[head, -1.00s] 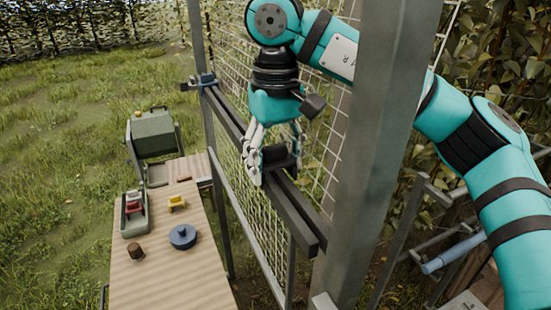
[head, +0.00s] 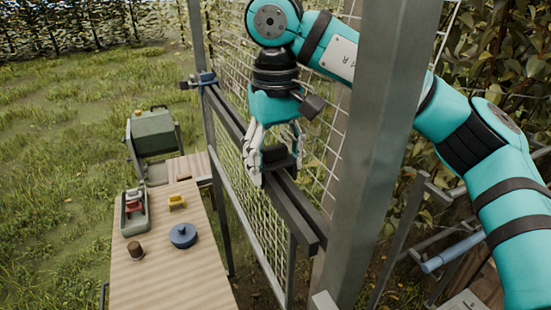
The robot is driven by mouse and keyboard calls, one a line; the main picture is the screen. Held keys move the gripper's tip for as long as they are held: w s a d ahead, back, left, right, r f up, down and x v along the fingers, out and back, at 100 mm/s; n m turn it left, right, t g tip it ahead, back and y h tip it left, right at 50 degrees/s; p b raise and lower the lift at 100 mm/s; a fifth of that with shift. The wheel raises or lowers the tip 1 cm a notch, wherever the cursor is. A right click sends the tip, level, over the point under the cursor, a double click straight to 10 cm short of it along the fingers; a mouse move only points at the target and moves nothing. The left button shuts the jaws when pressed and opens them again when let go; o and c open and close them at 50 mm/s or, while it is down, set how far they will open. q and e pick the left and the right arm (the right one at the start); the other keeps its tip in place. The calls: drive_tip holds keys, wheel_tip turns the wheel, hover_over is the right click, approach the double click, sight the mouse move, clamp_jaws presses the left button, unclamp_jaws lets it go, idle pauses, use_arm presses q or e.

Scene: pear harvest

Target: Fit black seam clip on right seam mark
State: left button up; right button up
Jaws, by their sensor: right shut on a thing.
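My right gripper (head: 273,157) hangs down over the dark rail (head: 230,121) that runs along the mesh fence. It is shut on the black seam clip (head: 277,159), which shows as a dark block between the fingers at the rail's top. The fingers partly hide the clip. Whether the clip touches the rail or is seated around it, I cannot tell. I cannot make out the right seam mark. My left gripper is not in view.
A wooden table (head: 150,275) at the left holds a grey tray (head: 134,222), a yellow piece (head: 177,201), a blue round piece (head: 183,235) and a brown piece (head: 135,250). A blue clamp (head: 205,79) sits at the rail's far end.

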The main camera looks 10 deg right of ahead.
drive_tip(key=shift+f+b, duration=0.6)
drive_tip(key=shift+f, duration=0.35)
idle(0.6)
drive_tip(key=o, duration=1.1)
